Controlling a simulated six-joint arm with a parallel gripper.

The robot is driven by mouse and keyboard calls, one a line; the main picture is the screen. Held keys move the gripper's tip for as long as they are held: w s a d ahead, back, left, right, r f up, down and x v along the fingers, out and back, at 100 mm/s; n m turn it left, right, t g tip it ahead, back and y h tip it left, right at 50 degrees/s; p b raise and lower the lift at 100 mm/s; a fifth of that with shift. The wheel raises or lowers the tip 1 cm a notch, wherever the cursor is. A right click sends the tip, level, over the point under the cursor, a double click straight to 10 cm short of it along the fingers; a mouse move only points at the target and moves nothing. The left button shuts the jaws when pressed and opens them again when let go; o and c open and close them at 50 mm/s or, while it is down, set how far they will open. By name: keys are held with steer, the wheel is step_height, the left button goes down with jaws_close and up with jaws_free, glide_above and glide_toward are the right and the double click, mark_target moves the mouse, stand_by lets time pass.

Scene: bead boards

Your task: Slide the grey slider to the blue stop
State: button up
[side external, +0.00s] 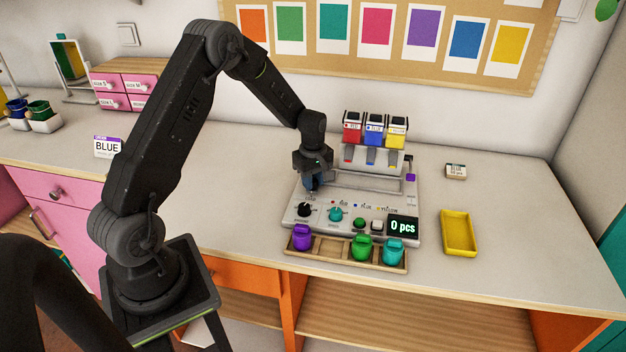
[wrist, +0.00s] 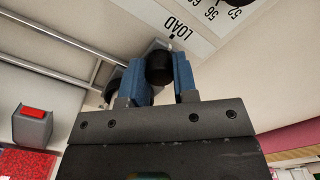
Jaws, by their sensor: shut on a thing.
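The grey slider's dark knob (wrist: 160,68) sits between the two blue fingers of my gripper (wrist: 158,60) in the wrist view, beside the printed word LOAD. My gripper (side external: 312,188) is shut on it at the left end of the machine's rails in the side view. The gripper hides most of the slider there. The blue stop is marked by a small blue label (side external: 358,205) on the panel, to the right of my gripper, between red and yellow labels. The blue dispenser (side external: 374,130) stands behind, between the red and yellow ones.
The panel (side external: 295,215) has knobs, buttons and a display (side external: 402,226) reading 0 pcs. A wooden tray (side external: 334,248) in front holds purple, green and teal pots. A yellow tray (side external: 444,235) and a small labelled box (side external: 456,171) lie to the right. The rails are clear right of my gripper.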

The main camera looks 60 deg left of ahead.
jaws_close()
steer(key=w+d, duration=1)
steer(key=shift+w+d, duration=0.15)
steer(key=shift+w, duration=0.05)
steer(key=o, duration=0.9)
jaws_free()
step_height(320, 180, up, 14)
